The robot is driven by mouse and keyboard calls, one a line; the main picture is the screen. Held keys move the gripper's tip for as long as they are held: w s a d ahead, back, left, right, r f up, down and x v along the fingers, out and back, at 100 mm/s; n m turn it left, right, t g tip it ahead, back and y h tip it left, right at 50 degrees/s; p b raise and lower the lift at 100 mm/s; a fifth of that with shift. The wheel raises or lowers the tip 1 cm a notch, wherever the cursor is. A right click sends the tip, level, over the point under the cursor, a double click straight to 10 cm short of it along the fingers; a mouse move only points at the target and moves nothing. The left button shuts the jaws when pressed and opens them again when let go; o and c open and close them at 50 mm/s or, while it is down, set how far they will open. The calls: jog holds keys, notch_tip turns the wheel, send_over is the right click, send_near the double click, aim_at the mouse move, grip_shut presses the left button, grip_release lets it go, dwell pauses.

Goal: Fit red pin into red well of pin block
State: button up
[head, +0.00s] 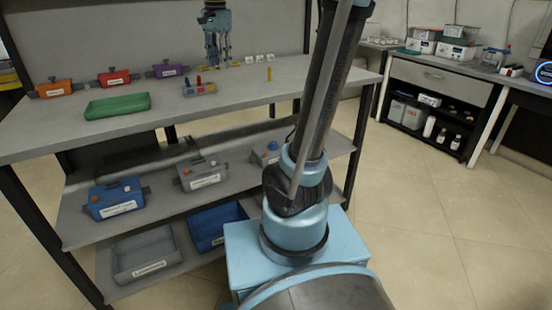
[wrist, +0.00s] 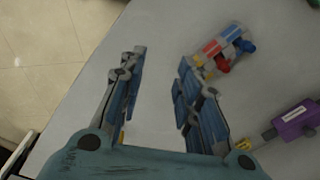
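The pin block (head: 200,90) sits on the bench top below and slightly left of my gripper in the head view. In the wrist view the grey pin block (wrist: 238,58) is at upper right, with a red strip, a blue strip and a yellow part at one end. A red pin (wrist: 222,65) and a blue pin (wrist: 247,46) show at the block; how deep they sit, and in which wells, I cannot tell. My gripper (head: 217,62) points down above the bench. In the wrist view my gripper (wrist: 161,62) is open, with only bare bench between its fingers.
A green tray (head: 117,106) and orange, red and purple boxes (head: 170,69) stand to the left. Small white labelled blocks (head: 258,58) are behind. The bench front is clear.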

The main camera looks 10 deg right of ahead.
jog(key=s+d+f+n, duration=0.4)
jog(key=s+d+f, duration=0.3)
jog(key=s+f, duration=0.5)
jog(key=s+d+f+n+t, duration=0.1)
jog(key=s+d+f+n, duration=0.4)
jog(key=s+f, duration=0.7)
notch_tip(320, 180, down, 4)
jog(key=shift+s+d+r, duration=0.15)
jog(key=shift+d+r, duration=0.05)
jog(key=shift+d, duration=1.05)
jog(key=shift+o, duration=0.3)
